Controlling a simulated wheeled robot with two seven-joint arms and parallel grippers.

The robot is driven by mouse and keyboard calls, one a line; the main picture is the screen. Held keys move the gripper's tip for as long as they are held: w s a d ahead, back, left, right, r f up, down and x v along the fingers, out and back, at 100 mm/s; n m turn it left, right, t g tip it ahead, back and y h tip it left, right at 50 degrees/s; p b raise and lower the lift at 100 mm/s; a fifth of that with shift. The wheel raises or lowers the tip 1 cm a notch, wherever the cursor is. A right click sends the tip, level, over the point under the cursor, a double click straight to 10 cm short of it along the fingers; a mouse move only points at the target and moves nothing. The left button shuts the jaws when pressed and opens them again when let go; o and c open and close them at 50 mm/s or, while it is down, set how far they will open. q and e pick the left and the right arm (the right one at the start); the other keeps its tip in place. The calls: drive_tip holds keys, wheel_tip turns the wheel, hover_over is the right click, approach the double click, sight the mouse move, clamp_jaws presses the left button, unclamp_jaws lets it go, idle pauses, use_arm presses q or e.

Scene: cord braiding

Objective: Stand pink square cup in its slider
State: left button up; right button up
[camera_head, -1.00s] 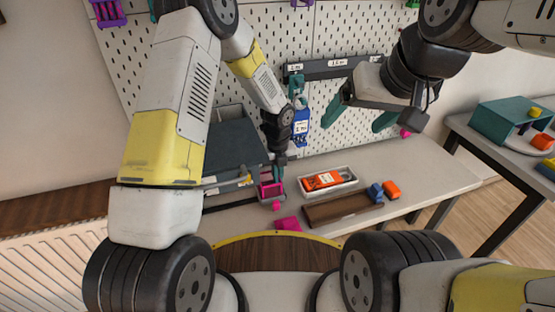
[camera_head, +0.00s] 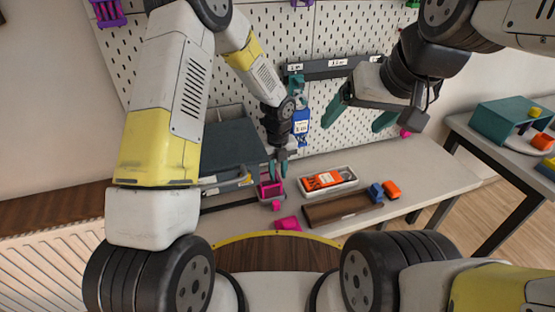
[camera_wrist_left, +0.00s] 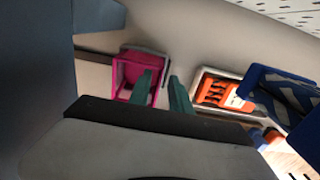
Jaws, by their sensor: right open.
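A pink square, open-topped piece (camera_head: 271,189) stands on the workbench at the end of a dark rail. The left wrist view shows it from above as a square pink rim (camera_wrist_left: 123,92) with a darker pink interior. I cannot separate cup from slider there. My left gripper (camera_head: 279,170) is just above it, its teal fingers apart. In the left wrist view the fingers (camera_wrist_left: 165,92) show a gap, one overlapping the pink piece's right side. A small pink knob (camera_head: 276,206) sits in front. My right gripper (camera_head: 362,115) is open and empty, high at right.
Another pink piece (camera_head: 288,223) lies near the front edge. A pale tray (camera_head: 346,171) with an orange item, a brown board (camera_head: 338,209), and blue (camera_head: 375,193) and orange (camera_head: 391,190) blocks are to the right. A dark box (camera_head: 232,150) stands at left; the pegboard is behind.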

use_arm(q)
wheel_tip(320, 180, up, 10)
idle(0.3)
drive_tip(key=shift+f, duration=0.1)
idle(1.1)
